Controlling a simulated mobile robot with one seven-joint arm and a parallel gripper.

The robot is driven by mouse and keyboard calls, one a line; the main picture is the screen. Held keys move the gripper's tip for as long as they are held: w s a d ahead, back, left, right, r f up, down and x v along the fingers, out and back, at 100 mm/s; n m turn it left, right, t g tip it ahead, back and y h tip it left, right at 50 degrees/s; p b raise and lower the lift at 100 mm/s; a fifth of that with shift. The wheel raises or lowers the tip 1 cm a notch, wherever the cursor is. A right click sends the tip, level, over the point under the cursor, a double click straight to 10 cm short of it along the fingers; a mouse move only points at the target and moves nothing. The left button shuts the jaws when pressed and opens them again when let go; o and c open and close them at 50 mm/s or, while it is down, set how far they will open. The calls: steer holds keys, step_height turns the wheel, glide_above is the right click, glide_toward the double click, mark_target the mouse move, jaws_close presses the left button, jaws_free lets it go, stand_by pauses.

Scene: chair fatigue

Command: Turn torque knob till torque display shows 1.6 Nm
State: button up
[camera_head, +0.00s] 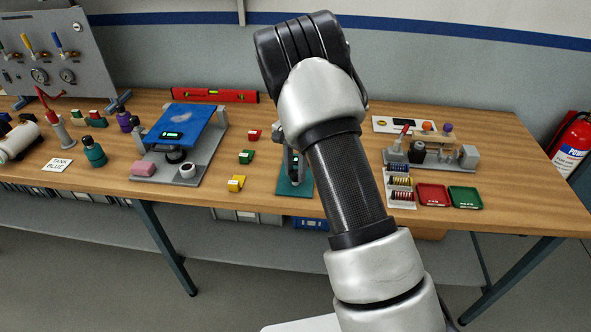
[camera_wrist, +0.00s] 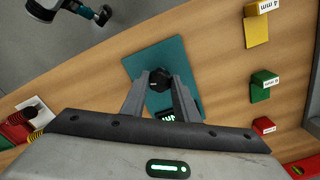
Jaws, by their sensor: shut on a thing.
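In the wrist view a round black knob (camera_wrist: 160,79) stands on a teal plate (camera_wrist: 185,57). My gripper (camera_wrist: 161,82) is closed around the knob, one finger on each side. A dark display with green lit characters (camera_wrist: 168,116) shows just below the knob, between the fingers. It is partly covered by my gripper body, and its reading cannot be made out. In the head view the teal plate (camera_head: 294,188) lies at the table's front middle. My arm hides most of it, and the knob cannot be made out there.
Red (camera_head: 254,135), green (camera_head: 246,156) and yellow (camera_head: 237,183) blocks sit left of the plate. A blue-topped stand (camera_head: 190,122) is further left. Red (camera_head: 432,196) and green (camera_head: 465,197) trays and a grey fixture (camera_head: 466,157) are on the right. A red level (camera_head: 214,95) lies at the back.

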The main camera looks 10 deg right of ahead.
steer(key=shift+w+d, duration=0.1)
steer(key=o, duration=1.1)
steer(key=shift+c, duration=0.2)
step_height(320, 180, up, 18)
steer(key=shift+f, duration=0.25)
